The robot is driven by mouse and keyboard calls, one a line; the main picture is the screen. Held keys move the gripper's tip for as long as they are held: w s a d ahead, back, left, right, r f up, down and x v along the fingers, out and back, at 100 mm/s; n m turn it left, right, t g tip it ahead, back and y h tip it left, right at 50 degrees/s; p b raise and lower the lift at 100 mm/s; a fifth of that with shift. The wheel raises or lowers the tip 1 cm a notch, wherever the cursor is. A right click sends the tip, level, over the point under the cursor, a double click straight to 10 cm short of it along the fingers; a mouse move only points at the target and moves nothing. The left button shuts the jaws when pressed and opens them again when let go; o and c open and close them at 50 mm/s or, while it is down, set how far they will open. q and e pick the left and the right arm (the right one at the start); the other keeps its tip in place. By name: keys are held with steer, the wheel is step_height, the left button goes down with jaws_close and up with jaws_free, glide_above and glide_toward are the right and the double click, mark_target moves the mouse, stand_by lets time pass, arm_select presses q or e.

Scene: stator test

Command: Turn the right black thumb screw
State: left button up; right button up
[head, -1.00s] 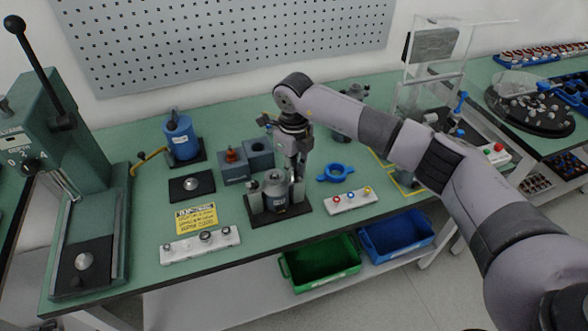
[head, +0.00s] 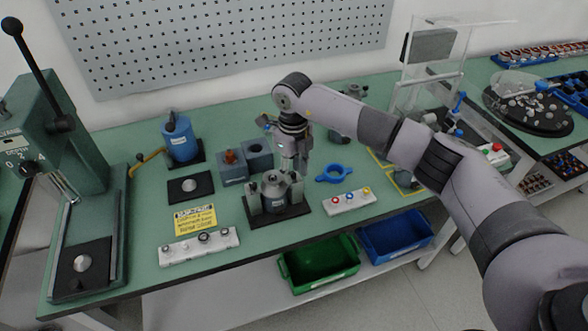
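A grey metal stator housing (head: 274,190) stands upright in a test fixture on a black base plate (head: 262,222), at the middle front of the bench. Grey blocks flank it on the left (head: 252,203) and the right (head: 297,191). The black thumb screws are too small to make out, and the right one may be hidden by the gripper. My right gripper (head: 297,168) points down just above and behind the fixture's right side. Its fingers are thin and partly blurred, so I cannot tell their opening or any contact. My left gripper is not in view.
Blue-grey blocks (head: 232,173) stand behind left. A yellow label (head: 195,220) and a white strip (head: 200,247) lie front left. A green press (head: 75,150) stands far left.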

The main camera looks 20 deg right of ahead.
mark_target(294, 173)
step_height(294, 173, up, 8)
steer(key=shift+f, duration=0.1)
stand_by(0.4)
